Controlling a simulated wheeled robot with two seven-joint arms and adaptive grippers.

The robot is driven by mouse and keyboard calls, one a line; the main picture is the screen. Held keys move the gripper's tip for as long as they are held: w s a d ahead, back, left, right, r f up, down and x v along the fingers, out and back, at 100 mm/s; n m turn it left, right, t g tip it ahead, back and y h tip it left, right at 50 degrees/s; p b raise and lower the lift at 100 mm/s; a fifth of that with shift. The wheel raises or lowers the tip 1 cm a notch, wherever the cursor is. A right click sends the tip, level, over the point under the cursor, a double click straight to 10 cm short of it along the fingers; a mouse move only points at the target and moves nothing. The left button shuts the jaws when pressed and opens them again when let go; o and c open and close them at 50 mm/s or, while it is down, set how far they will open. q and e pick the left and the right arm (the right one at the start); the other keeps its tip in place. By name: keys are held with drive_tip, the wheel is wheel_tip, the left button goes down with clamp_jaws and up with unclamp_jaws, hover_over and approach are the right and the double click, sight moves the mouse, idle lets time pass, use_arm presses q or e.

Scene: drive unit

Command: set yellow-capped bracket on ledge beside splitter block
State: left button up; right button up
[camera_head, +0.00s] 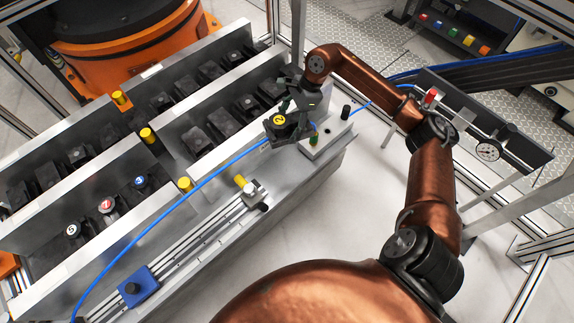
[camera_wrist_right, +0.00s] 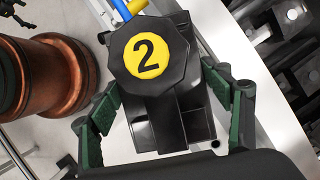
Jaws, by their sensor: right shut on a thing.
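The yellow-capped bracket (camera_head: 279,120) is a black part with a yellow disc marked 2. My right gripper (camera_head: 290,117) is shut on it, over the right end of the metal unit. In the right wrist view, the bracket (camera_wrist_right: 170,112) sits between the green-padded fingers (camera_wrist_right: 172,105) with its cap toward the top. The pale ledge (camera_head: 330,150) is just right of the bracket. A pale block (camera_head: 325,129) with a dark hole, perhaps the splitter block, stands there; the gripper partly covers that area. I cannot tell whether the bracket touches the ledge. My left gripper is out of view.
Troughs hold rows of black parts, with caps marked 5 (camera_head: 72,231), red (camera_head: 106,206) and blue (camera_head: 140,181). A blue hose (camera_head: 150,223) arcs across the unit to the gripper area. A black peg (camera_head: 345,112) and yellow posts (camera_head: 147,135) stand up nearby.

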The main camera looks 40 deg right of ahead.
drive_tip(key=b, duration=0.3)
hover_over(285, 170)
drive_tip(key=d, duration=0.1)
wheel_tip(285, 170, down, 9)
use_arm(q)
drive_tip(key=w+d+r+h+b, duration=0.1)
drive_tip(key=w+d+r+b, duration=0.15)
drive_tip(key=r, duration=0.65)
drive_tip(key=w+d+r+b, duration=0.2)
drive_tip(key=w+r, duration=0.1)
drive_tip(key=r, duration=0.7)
use_arm(e)
wheel_tip(285, 170, down, 14)
drive_tip(key=shift+s+d, duration=0.15)
drive_tip(key=shift+f, duration=0.3)
wheel_tip(285, 170, down, 4)
drive_tip(key=shift+r+b, duration=0.25)
drive_tip(key=shift+b, duration=0.5)
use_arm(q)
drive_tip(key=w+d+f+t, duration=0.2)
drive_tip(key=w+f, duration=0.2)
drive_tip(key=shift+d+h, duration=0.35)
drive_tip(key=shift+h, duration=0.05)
use_arm(e)
drive_tip(key=shift+f, duration=0.25)
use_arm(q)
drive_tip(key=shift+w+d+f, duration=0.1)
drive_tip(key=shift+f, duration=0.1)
use_arm(e)
drive_tip(key=shift+f, duration=0.1)
